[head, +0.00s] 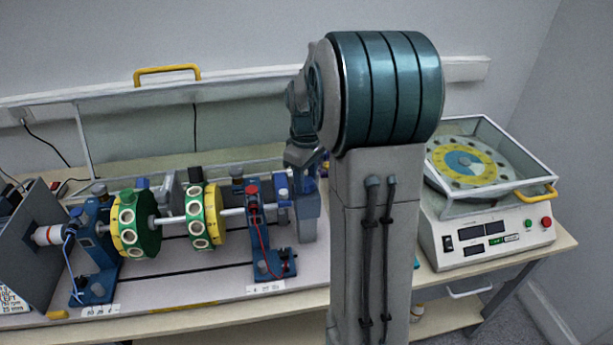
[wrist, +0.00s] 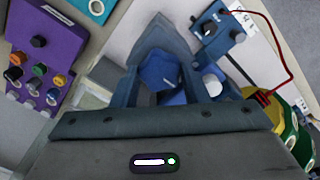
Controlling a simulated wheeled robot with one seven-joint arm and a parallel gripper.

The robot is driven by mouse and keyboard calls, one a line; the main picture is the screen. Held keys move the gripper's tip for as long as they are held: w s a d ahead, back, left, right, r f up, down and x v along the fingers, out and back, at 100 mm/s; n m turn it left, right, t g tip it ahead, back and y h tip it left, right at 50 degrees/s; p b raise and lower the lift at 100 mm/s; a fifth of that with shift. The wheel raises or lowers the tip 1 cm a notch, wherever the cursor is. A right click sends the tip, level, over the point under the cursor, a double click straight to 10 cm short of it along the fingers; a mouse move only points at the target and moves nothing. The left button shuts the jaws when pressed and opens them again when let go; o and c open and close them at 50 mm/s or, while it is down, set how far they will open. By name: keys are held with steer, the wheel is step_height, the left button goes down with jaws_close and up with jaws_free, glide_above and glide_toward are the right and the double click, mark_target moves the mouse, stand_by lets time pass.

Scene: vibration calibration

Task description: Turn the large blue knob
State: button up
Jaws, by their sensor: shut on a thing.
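The large blue knob (wrist: 160,73) shows between the fingers of my gripper (wrist: 165,55) in the wrist view. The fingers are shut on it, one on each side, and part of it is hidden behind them. In the head view my gripper (head: 302,153) points down at the right end of the shaft rig. It is partly hidden by my own arm there, and I cannot make out the knob clearly in that view.
A blue bearing stand (head: 264,230) with a red cable is close by on the left. Green and yellow discs (head: 205,217) sit on the shaft. A purple control box (wrist: 42,55) lies to the left in the wrist view. A balancing machine (head: 490,235) stands at the right.

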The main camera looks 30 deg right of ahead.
mark_target(306, 181)
steer(key=o, duration=1)
steer(key=shift+c, duration=0.2)
step_height(306, 181, up, 14)
steer(key=shift+b, duration=0.4)
steer(key=s+a+f+m+t, duration=0.1)
steer(key=s+a+f+m, duration=0.1)
steer(key=s, duration=0.4)
steer(key=s+a+f+m+t, duration=0.1)
steer(key=s+a+f+m, duration=0.1)
steer(key=s+a+f, duration=0.2)
steer(key=s+a+f+m+t, duration=0.1)
steer(key=s+a+f, duration=0.2)
steer(key=s+a, duration=0.4)
steer(key=shift+s+a+f+m, duration=0.3)
steer(key=shift+s+a+m, duration=0.1)
steer(key=shift+s, duration=0.85)
